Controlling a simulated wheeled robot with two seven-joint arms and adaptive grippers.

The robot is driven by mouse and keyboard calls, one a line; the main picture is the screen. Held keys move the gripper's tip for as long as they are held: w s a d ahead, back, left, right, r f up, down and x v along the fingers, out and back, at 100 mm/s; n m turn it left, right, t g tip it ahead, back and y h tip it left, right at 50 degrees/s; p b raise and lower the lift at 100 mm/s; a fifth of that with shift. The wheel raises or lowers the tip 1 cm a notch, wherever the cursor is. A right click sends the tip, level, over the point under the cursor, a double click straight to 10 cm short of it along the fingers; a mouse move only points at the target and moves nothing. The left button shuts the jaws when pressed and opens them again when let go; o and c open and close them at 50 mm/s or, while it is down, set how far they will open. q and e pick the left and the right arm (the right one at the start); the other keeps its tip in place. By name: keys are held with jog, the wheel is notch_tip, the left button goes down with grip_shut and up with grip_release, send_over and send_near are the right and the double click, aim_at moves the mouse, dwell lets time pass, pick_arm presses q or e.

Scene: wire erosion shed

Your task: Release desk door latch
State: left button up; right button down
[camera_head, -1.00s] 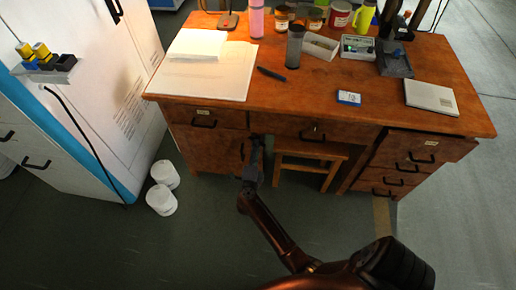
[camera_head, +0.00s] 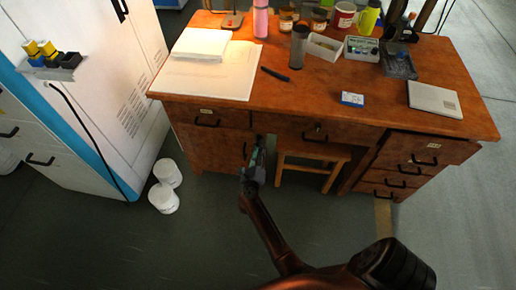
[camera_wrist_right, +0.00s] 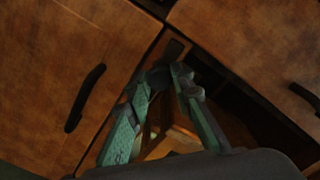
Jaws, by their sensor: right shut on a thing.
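The desk door (camera_head: 210,148) is the lower left front panel of the wooden desk. Its black handle (camera_head: 244,150) is near its right edge, and this handle also shows in the right wrist view (camera_wrist_right: 86,97). My right gripper (camera_head: 259,147) is at the door's right edge, beside the handle. In the right wrist view its teal fingers (camera_wrist_right: 162,80) are shut on a small dark part at that edge, apparently the latch, which they mostly hide. The door looks closed, flush with the desk front. My left gripper is not in view.
A wooden stool (camera_head: 318,158) stands under the desk, just right of my gripper. Drawers (camera_head: 400,170) fill the desk's right side. Two white containers (camera_head: 165,187) stand on the floor at left, near a white cabinet (camera_head: 110,90). Floor in front is clear.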

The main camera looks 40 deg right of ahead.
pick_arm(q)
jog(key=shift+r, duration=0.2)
pick_arm(e)
jog(key=shift+f+m, duration=0.15)
jog(key=shift+m, duration=0.25)
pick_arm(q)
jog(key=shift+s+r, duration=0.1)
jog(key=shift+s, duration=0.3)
pick_arm(e)
jog(key=c, duration=2.2)
grip_release()
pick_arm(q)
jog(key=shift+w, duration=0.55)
pick_arm(e)
jog(key=o, duration=0.5)
